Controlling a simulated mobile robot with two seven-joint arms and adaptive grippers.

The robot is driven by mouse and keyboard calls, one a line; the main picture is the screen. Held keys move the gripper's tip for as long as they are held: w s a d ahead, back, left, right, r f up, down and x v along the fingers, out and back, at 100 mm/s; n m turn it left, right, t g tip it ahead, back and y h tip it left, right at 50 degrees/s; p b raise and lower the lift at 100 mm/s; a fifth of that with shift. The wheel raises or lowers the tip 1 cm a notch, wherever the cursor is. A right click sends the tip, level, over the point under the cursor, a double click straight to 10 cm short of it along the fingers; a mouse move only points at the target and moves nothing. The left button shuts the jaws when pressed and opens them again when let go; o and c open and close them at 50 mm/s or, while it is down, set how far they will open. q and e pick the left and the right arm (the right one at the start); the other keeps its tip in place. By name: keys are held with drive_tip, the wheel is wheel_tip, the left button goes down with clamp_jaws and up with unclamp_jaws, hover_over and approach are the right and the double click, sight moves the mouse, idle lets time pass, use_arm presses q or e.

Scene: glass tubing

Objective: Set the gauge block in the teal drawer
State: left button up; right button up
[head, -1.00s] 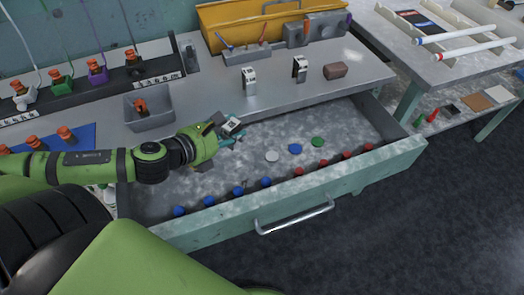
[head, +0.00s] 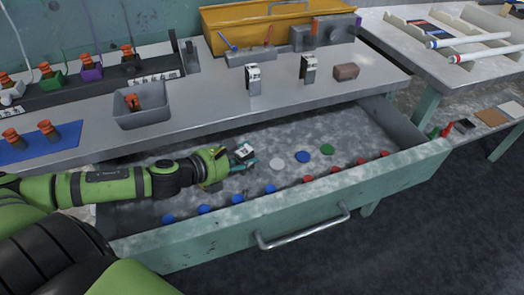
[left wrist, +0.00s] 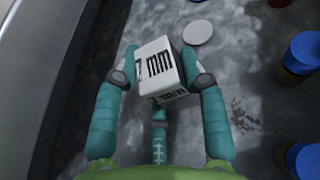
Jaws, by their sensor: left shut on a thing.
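The gauge block (head: 244,151) is white with black "7 mm" lettering. My left gripper (head: 242,157) is shut on it, and both teal fingers press its sides in the left wrist view, where the block (left wrist: 154,62) looks tilted. The teal drawer (head: 228,225) is pulled open below the bench. The gripper holds the block over the left part of the drawer's grey floor, left of a white disc. I cannot tell whether the block touches the floor. My right gripper is not in view.
White, blue (head: 302,157) and green (head: 327,149) discs lie in the drawer. Blue and red pegs line its front. Two similar blocks (head: 254,78) (head: 308,69) and a brown block (head: 346,71) stand on the bench above.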

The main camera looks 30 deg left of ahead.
use_arm(q)
drive_tip(key=shift+w+d+r, duration=0.1)
drive_tip(key=shift+w+d, duration=0.05)
drive_tip(key=shift+w, duration=0.45)
drive_tip(key=shift+w+d, duration=0.15)
drive_tip(key=shift+w, duration=0.2)
drive_tip(key=shift+w+d, duration=0.25)
drive_tip(key=shift+w, duration=0.5)
drive_tip(key=shift+w+d, duration=0.15)
drive_tip(key=shift+w, duration=0.15)
drive_tip(key=w, duration=0.1)
drive_tip(key=w+p, duration=0.1)
drive_tip(key=shift+w+d, duration=0.35)
drive_tip(key=shift+d, duration=0.05)
drive_tip(key=shift+s+f, duration=0.15)
drive_tip(key=shift+f, duration=0.5)
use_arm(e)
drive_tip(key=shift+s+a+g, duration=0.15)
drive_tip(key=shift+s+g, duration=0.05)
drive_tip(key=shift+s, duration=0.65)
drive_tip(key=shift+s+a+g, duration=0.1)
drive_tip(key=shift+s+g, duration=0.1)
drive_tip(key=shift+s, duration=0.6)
use_arm(q)
drive_tip(key=shift+f, duration=0.15)
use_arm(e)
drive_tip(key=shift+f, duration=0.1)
